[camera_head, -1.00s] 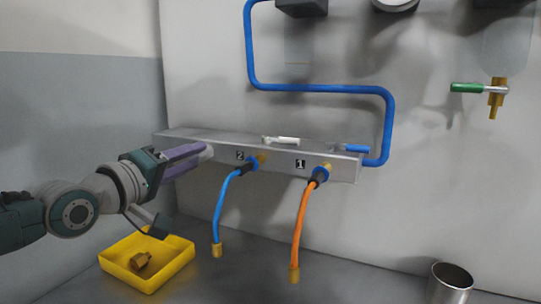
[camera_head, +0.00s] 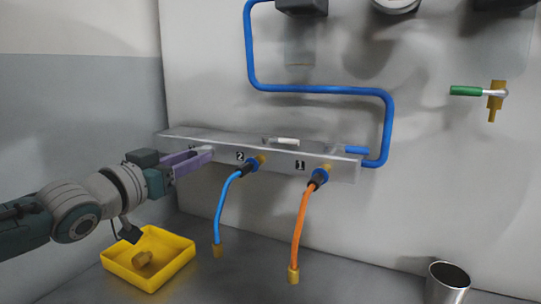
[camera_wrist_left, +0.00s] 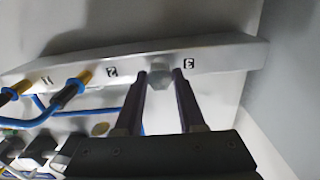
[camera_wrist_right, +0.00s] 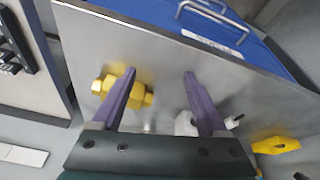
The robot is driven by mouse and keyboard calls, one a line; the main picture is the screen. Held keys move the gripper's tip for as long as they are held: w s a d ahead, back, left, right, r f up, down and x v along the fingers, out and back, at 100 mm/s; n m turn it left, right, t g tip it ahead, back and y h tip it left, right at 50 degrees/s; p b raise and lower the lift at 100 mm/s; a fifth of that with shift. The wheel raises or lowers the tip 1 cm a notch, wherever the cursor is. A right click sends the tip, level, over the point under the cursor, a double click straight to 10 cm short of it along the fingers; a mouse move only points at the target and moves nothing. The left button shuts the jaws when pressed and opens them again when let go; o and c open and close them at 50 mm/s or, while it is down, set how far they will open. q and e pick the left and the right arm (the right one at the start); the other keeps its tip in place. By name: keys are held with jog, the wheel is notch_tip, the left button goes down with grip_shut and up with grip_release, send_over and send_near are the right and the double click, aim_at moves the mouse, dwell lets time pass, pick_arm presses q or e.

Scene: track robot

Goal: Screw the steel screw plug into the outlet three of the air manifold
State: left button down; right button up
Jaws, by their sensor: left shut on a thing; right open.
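The air manifold (camera_head: 285,158) is a long grey metal bar on the wall. It also shows in the left wrist view (camera_wrist_left: 217,58), with outlet labels 1, 2 and 3. My left gripper (camera_head: 209,152) is at the manifold's left part, left of outlet 2. In the left wrist view its fingers (camera_wrist_left: 160,80) are shut on the hexagonal steel screw plug (camera_wrist_left: 158,84), at the manifold face beside label 3. How deep its thread sits is hidden. My right gripper (camera_wrist_right: 160,82) is open and empty, seen only in the right wrist view.
Blue (camera_head: 227,205) and orange (camera_head: 302,225) hoses hang from outlets 2 and 1. A yellow tray (camera_head: 180,262) holds a brass fitting (camera_head: 143,259). A metal cup (camera_head: 447,284) stands right. A larger brass fitting (camera_wrist_right: 143,96) lies by my right fingers.

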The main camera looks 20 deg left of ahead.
pick_arm(q)
jog(key=shift+m, duration=0.7)
jog(key=c, duration=0.9)
grip_release()
jog(key=shift+m, duration=0.3)
jog(key=o, duration=0.5)
jog(key=s, duration=0.3)
jog(key=s+p, duration=0.1)
jog(key=s, duration=0.6)
jog(key=shift+a, duration=0.3)
pick_arm(e)
jog(key=shift+r, duration=0.65)
